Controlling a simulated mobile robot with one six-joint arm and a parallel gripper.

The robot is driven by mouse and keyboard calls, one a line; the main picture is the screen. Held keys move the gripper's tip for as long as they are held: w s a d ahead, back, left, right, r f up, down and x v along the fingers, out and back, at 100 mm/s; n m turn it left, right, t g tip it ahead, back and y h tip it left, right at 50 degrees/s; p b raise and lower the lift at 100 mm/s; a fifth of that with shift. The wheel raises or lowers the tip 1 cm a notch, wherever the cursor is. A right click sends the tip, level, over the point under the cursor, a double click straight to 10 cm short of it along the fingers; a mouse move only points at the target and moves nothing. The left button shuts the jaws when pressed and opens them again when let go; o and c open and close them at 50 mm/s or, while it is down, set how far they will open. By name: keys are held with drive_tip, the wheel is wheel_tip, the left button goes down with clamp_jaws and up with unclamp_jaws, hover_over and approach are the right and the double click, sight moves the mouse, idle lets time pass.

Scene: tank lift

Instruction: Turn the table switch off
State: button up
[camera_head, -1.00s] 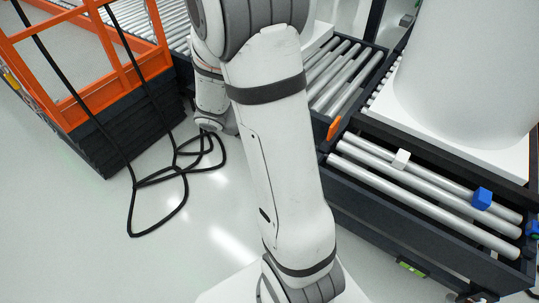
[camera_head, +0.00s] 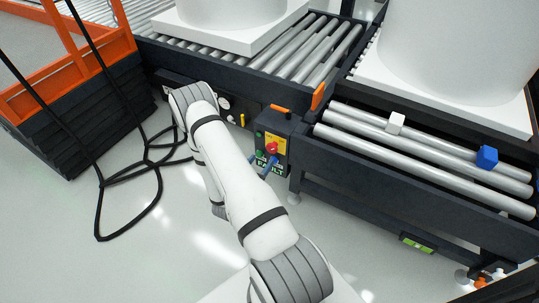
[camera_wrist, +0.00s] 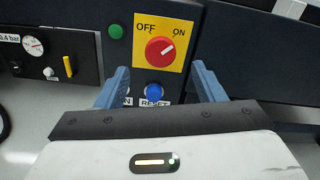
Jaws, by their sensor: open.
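The table switch is a red rotary knob (camera_wrist: 160,50) on a yellow plate (camera_wrist: 140,61) marked OFF at left and ON at right. Its white pointer mark leans up and right, toward ON. In the head view the red knob (camera_head: 271,148) sits on a dark control box between the two roller tables. My gripper (camera_wrist: 160,68) is open and empty, its blue fingers apart to the left and right below the knob, with no visible contact. In the head view my arm hides most of the gripper; only blue finger parts show by the box.
A blue RESET button (camera_wrist: 154,90) lies just below the knob, between the fingers. A green button (camera_wrist: 116,31) is at the upper left. A pressure gauge (camera_wrist: 33,46) and yellow handle (camera_wrist: 68,66) are farther left. Black cables (camera_head: 135,185) lie on the floor.

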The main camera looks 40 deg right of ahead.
sight(270, 149)
drive_tip(key=b+x, duration=0.2)
drive_tip(key=x, duration=0.5)
drive_tip(key=shift+d, duration=0.25)
drive_tip(key=shift+c, duration=0.5)
drive_tip(key=c, duration=0.9)
